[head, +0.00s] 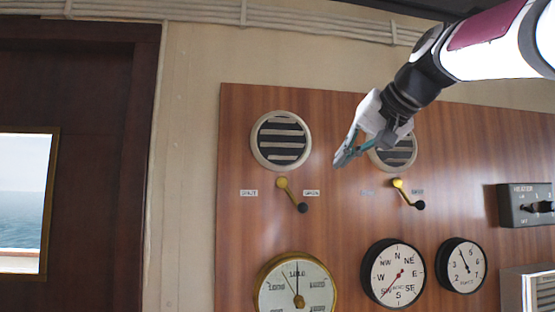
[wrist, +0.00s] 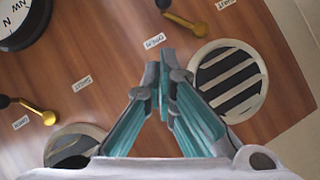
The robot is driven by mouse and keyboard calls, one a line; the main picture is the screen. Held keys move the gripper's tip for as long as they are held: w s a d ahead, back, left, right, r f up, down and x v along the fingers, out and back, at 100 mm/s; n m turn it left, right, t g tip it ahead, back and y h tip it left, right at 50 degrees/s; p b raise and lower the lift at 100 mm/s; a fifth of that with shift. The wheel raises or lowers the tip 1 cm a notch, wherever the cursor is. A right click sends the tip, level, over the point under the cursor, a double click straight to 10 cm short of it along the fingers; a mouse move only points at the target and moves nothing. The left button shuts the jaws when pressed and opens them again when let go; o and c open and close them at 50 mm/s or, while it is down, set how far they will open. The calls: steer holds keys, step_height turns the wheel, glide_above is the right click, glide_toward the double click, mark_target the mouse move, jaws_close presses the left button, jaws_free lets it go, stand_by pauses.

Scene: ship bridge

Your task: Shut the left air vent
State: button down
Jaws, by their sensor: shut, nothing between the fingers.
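The left air vent (head: 281,140) is a round, pale-rimmed grille on the wood panel; dark gaps show between its slats. It also shows at right in the wrist view (wrist: 230,82). Below it, its lever (head: 292,195) slants from a yellow upper-left end to a black lower-right end, between a SHUT label (head: 248,193) at left and an OPEN label (head: 311,193) at right. The lever appears at the wrist view's top (wrist: 183,20). My gripper (head: 343,160) is shut and empty, right of the left vent and above the OPEN label, apart from the lever. It partly covers the right vent.
The right vent (head: 401,155) has a similar slanted lever (head: 408,194). Gauges (head: 396,273) line the panel's lower part. A heater control box (head: 526,206) juts out at right. A dark door (head: 85,80) with a window stands at left. Bare wall lies between door and panel.

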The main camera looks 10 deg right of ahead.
mark_target(292, 195)
steer(key=w+a+f, duration=0.1)
steer(key=w+f, duration=0.1)
steer(key=w+a+f, duration=0.1)
steer(key=w+f, duration=0.1)
steer(key=w+a+f, duration=0.2)
steer(key=shift+w+f+p, duration=0.35)
steer(key=shift+p, duration=0.05)
steer(key=shift+f, duration=0.1)
steer(key=shift+f+y+b, duration=0.15)
steer(key=shift+y+b, duration=0.15)
steer(key=shift+b, duration=0.2)
